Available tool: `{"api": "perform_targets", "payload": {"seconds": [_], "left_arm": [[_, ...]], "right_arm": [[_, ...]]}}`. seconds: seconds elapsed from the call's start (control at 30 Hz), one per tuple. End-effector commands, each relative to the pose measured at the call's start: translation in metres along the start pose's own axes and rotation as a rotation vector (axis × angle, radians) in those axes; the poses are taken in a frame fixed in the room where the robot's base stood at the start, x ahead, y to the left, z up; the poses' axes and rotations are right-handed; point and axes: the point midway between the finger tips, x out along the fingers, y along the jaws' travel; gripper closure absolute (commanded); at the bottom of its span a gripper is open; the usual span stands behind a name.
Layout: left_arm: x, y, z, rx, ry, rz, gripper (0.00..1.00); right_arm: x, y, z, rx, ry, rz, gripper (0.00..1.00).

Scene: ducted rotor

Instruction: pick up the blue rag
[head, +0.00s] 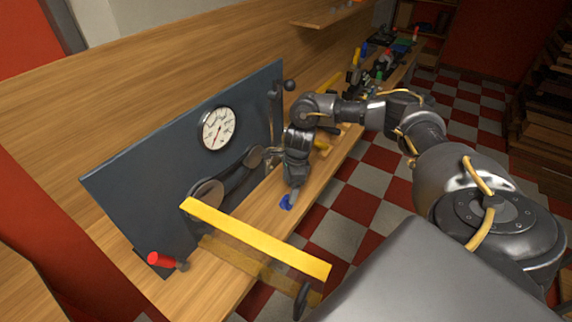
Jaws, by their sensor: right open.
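The blue rag (286,203) is a small crumpled blue patch on the wooden bench, right of the dark panel and behind the yellow bar. My right gripper (292,194) reaches in from the right, points down and is open right at the rag. Its fingers hide part of the rag, and I cannot tell whether they touch it. My left gripper is not in view.
The wooden bench (253,212) carries an upright dark panel (150,180) with a round gauge (218,129). A yellow bar (255,238) crosses in front of the rag. A red-handled lever (160,259) stands lower left. Several tools crowd the bench's far end.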

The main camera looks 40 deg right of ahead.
Motion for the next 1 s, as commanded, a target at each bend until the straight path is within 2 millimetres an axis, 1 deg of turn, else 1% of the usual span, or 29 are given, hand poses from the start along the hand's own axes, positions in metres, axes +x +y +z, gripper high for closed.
{"api": "perform_targets", "payload": {"seconds": [0.03,0.13,0.3,0.4,0.57,0.6,0.7,0.8,1.0], "left_arm": [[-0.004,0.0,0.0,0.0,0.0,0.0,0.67],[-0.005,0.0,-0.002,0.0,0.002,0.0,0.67],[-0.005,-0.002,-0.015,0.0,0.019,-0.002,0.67],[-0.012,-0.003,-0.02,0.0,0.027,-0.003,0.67],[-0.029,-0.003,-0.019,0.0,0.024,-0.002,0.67],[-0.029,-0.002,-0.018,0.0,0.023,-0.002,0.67],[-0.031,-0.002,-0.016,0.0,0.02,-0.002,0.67],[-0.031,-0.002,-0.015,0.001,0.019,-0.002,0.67],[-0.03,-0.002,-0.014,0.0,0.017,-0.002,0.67]], "right_arm": [[0.005,0.001,0.001,-0.001,0.001,0.002,0.2],[0.015,0.0,0.001,-0.002,0.002,0.001,0.2],[0.02,-0.001,0.001,-0.003,0.0,-0.001,0.2],[0.024,0.0,0.001,-0.002,0.001,0.002,0.2],[0.047,0.001,-0.002,-0.001,0.003,0.003,0.2],[0.054,0.001,-0.002,-0.001,0.001,0.002,0.2],[0.066,0.0,-0.002,-0.001,0.001,0.002,0.2],[0.071,0.0,-0.002,-0.002,0.0,0.0,0.2],[0.072,0.0,-0.003,-0.002,0.0,0.0,0.2]]}}
